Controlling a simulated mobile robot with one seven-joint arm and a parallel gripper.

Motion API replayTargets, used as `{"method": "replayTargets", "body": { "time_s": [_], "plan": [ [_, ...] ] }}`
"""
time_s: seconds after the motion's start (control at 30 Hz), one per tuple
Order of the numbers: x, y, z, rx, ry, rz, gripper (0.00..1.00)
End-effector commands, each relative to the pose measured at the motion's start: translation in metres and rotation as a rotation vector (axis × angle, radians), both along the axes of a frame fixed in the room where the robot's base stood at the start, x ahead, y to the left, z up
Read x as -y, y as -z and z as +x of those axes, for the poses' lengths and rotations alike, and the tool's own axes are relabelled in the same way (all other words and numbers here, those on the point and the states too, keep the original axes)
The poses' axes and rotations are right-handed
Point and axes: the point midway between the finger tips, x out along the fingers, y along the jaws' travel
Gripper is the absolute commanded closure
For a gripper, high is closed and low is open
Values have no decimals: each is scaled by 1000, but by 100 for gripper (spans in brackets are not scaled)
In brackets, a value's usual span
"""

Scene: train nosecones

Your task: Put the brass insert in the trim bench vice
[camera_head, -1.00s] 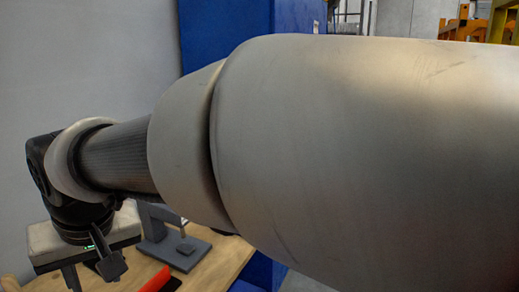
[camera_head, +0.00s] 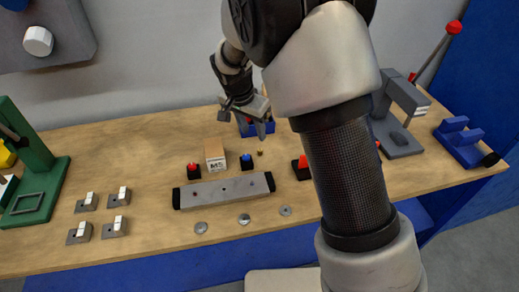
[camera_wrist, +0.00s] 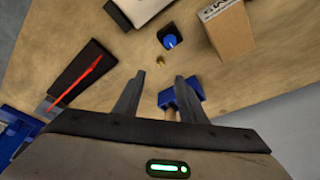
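The brass insert (camera_head: 260,152) is a tiny brass piece standing on the wooden bench. It also shows in the wrist view (camera_wrist: 160,61), just beyond the fingertips and roughly between their lines. My gripper (camera_wrist: 158,82) is open and empty, its two fingers apart, pointing down towards the insert without touching it. In the head view my gripper (camera_head: 251,130) is above the back of the bench, behind the insert. A blue vice (camera_head: 461,142) with a black knob, which looks like the trim bench vice, stands at the bench's right end. Its jaws look empty.
A blue-headed tool (camera_wrist: 182,94) lies below my gripper. A cardboard box (camera_head: 215,155), a blue-topped block (camera_head: 247,162) and a red-topped block (camera_head: 193,171) stand near the insert. A grey bar (camera_head: 225,191) lies in front. A grey press (camera_head: 400,120) stands left of the vice.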

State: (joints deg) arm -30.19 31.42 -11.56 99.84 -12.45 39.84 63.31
Motion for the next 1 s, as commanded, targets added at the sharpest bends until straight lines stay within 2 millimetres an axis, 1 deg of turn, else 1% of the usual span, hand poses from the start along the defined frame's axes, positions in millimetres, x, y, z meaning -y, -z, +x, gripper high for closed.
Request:
{"method": "replayTargets", "body": {
  "time_s": [0.03, 0.1, 0.2, 0.3, 0.47, 0.53, 0.7, 0.8, 1.0],
  "plan": [
    [3, 12, 2, -4, 1, -2, 63],
    [5, 26, 6, -3, 0, -2, 63],
    [8, 43, 11, -3, 1, 0, 63],
    [10, 55, 14, -1, -1, 0, 63],
    [11, 63, 17, -1, -1, 0, 63],
    [13, 69, 19, -1, 0, 0, 63],
    [18, 93, 28, -2, -1, 0, 63],
    [20, 104, 31, -1, 0, 1, 63],
    [20, 110, 33, 1, -1, 2, 63]
  ]
}}
